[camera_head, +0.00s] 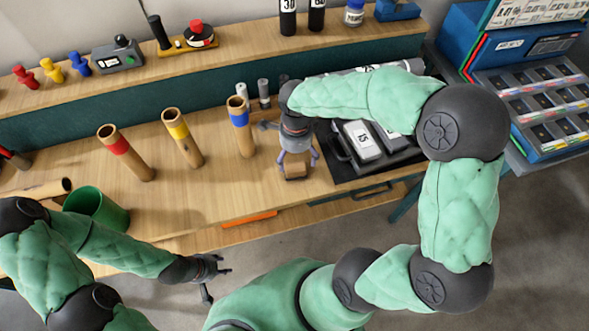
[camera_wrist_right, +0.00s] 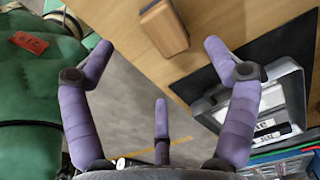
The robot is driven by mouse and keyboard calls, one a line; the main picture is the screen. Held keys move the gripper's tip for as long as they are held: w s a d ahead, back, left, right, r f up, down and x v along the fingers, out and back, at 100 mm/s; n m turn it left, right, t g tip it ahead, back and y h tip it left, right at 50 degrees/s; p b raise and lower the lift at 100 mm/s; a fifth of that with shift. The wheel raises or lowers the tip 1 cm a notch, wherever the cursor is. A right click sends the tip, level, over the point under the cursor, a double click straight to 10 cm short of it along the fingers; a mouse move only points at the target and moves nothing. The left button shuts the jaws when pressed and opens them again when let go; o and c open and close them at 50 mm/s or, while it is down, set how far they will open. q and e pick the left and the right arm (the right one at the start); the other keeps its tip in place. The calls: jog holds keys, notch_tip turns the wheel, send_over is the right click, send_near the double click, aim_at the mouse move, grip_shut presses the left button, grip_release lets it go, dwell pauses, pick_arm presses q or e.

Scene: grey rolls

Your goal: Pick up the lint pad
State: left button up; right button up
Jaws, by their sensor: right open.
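A small wooden block (camera_head: 295,170), which looks like the lint pad, lies on the wooden bench near its front edge, left of the dark mat. In the right wrist view the block (camera_wrist_right: 165,27) shows a brown top and a paler side, past the fingertips at the top of the picture. My right gripper (camera_head: 297,157) is above the block with its purple fingers spread; in the wrist view the gripper (camera_wrist_right: 160,60) has nothing between its fingers. My left gripper (camera_head: 217,283) is off the bench's front edge, over the floor, with its fingers apart and empty.
Wooden tubes with red (camera_head: 127,153), yellow (camera_head: 183,138) and blue (camera_head: 241,127) bands stand left of the block. A grey case (camera_wrist_right: 265,107) sits on the dark mat at right. A green bin (camera_head: 97,209) stands at left. Bare bench lies between tubes and block.

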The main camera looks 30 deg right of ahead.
aim_at(296, 170)
notch_tip(296, 170, down, 3)
jog(key=shift+f+b, duration=0.1)
jog(key=shift+b, duration=0.25)
notch_tip(296, 170, down, 5)
jog(key=shift+f+b, duration=0.1)
jog(key=shift+b, duration=1.05)
jog(key=c, duration=1.3)
